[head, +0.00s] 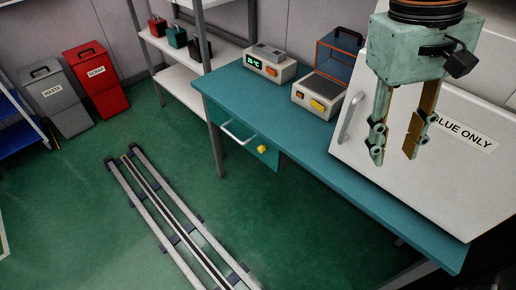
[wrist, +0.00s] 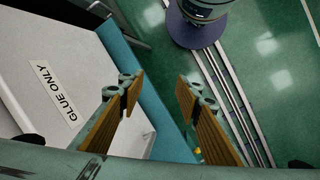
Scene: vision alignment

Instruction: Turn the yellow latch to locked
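The yellow latch (head: 262,148) is a small knob on the teal drawer front under the bench, right of the drawer's pale handle (head: 238,132). Its turned position is too small to tell. In the wrist view, a small yellow spot, perhaps the latch, shows beside the right finger, mostly hidden. My gripper (head: 394,154) is open and empty, with its two fingers apart and pointing down. It is high at the right of the head view, in front of the white "GLUE ONLY" box, well away from the latch. It also shows in the wrist view (wrist: 160,90).
The teal bench (head: 350,170) carries the white box (head: 410,120), a device with a green display (head: 270,66) and a device with a yellow button (head: 320,92). A shelf (head: 180,80) stands left of the bench. Floor rails (head: 178,218) run in front, with clear floor around.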

